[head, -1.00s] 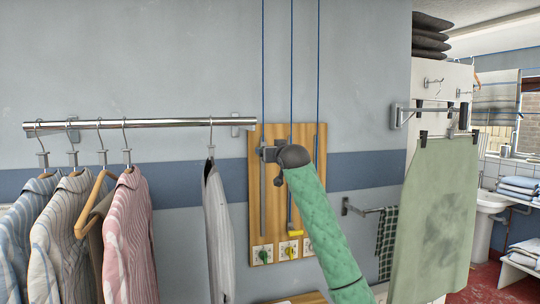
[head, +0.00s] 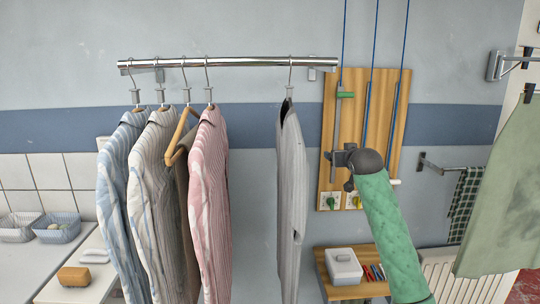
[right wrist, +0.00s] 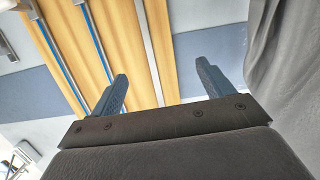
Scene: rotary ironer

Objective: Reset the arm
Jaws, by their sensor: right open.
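My right arm, in a green quilted sleeve, reaches up from the lower right in the head view. Its dark gripper (head: 340,164) is in front of the left part of a wooden board (head: 355,125). A green handle (head: 346,95) sits high on the board's left bar, above my gripper and apart from it. In the right wrist view my gripper (right wrist: 160,85) has its two fingers apart with nothing between them; the board (right wrist: 113,45) lies beyond. A white handle (head: 394,182) is low at the board's right. The middle bar's lower end is hidden. My left gripper is not in view.
A chrome rail (head: 225,63) with several hanging shirts stands left of the board; a grey garment (head: 291,190) hangs closest. Below are a shelf (head: 355,291) with a white box (head: 343,266) and a radiator (head: 480,275). A green cloth (head: 505,190) hangs at right.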

